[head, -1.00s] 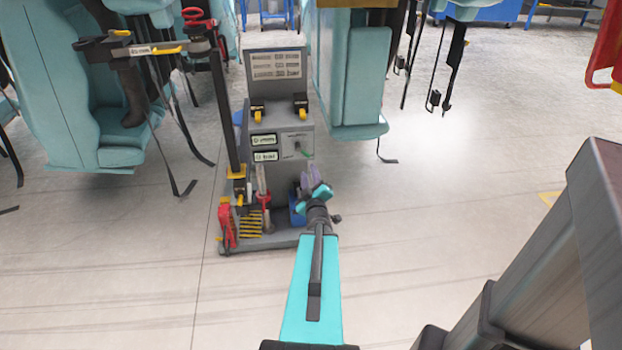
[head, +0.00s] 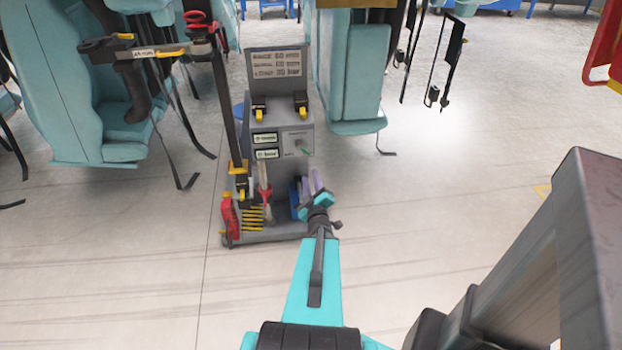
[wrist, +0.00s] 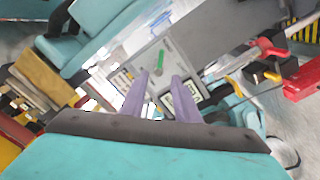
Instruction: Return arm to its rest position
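My gripper (head: 313,182) is at the end of my teal arm in the head view, in front of the lower right of a grey equipment cart (head: 280,125). Its two purple fingers also show in the wrist view (wrist: 157,98). They stand apart with nothing seen between them, so it looks open and empty. Beyond the fingers in the wrist view is the cart's grey panel (wrist: 148,60), with a green part (wrist: 160,73) on it.
Teal train seats (head: 75,110) hang at the left, and another seat (head: 352,75) stands behind the cart's right side. Black straps (head: 450,60) dangle at upper right. Red tools (head: 228,218) stand on the cart's base. The floor right of the cart is clear.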

